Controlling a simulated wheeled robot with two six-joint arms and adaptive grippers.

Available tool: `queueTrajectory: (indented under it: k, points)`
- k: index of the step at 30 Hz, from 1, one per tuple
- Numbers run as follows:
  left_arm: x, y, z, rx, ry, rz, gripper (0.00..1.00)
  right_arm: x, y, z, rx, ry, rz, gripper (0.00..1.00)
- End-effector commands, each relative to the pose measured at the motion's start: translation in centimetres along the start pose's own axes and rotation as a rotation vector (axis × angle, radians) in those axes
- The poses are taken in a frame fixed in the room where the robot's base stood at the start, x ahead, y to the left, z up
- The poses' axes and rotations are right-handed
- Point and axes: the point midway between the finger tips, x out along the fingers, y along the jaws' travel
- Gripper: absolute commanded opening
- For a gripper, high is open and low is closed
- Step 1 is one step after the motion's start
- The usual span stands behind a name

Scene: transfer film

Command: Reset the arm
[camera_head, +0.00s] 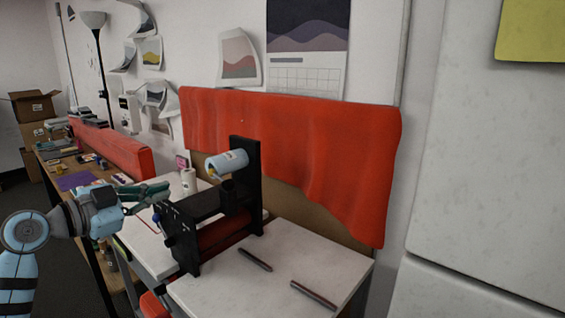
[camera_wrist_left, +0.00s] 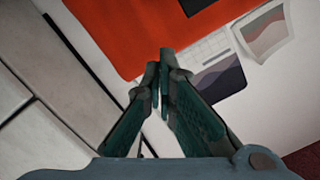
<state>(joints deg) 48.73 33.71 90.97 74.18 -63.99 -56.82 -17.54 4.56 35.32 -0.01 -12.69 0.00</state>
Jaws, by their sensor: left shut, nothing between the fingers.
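My left arm comes in from the left in the head view. Its gripper (camera_head: 150,190) is held in the air to the left of the black machine (camera_head: 215,215) on the white table. The gripper's dark green fingers are shut and hold nothing. In the left wrist view the two fingers (camera_wrist_left: 162,75) meet near the middle, with the red cloth and the wall behind them. My right gripper is not in view.
The white table (camera_head: 318,262) carries the black machine, a light-blue cylinder (camera_head: 227,162) at the machine's top and two dark bars (camera_head: 254,259). A red cloth (camera_head: 290,150) hangs behind. A cluttered wooden table (camera_head: 60,166) stands at left. The table's front right is mostly clear.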

Motion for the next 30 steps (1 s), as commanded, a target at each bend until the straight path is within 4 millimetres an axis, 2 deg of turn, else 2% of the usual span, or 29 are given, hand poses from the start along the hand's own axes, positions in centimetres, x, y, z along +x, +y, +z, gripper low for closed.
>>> queueTrajectory:
  k: [2, 5, 11, 14, 17, 20, 22, 25, 26, 28, 29, 30]
  points:
    - [0.0, -0.2, -0.2, -0.046, 0.007, -0.011, 0.0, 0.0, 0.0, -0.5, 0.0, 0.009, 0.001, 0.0]
    - [0.1, -1.8, 0.1, -0.118, 0.006, -0.079, 0.0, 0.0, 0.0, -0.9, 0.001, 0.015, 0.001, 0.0]
    - [0.1, -4.9, 2.6, -0.23, -0.029, -0.211, 0.0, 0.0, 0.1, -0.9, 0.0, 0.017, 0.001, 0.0]
    - [0.1, -6.5, 4.9, -0.299, -0.058, -0.291, 0.0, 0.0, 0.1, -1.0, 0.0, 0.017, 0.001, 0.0]
    - [0.2, -7.3, 8.4, -0.38, -0.101, -0.372, 0.0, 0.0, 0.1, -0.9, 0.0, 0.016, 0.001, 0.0]
    - [0.4, -7.0, 13.3, -0.462, -0.165, -0.449, 0.0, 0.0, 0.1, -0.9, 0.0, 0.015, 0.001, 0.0]
    - [0.4, -6.0, 17.3, -0.516, -0.218, -0.496, 0.0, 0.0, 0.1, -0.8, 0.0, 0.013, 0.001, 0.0]
    - [0.1, -3.2, 23.8, -0.589, -0.314, -0.554, 0.0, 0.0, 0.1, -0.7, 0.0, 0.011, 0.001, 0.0]
    - [-0.1, -2.0, 26.0, -0.608, -0.348, -0.57, 0.0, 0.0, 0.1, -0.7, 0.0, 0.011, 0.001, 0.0]
    - [-0.8, 2.0, 31.6, -0.653, -0.442, -0.598, 0.0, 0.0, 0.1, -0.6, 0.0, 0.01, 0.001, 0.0]
    - [-1.2, 4.1, 34.1, -0.669, -0.486, -0.607, 0.0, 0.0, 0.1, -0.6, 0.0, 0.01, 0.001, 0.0]
    - [-2.1, 7.4, 37.4, -0.689, -0.549, -0.613, 0.0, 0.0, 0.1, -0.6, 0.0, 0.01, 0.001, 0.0]
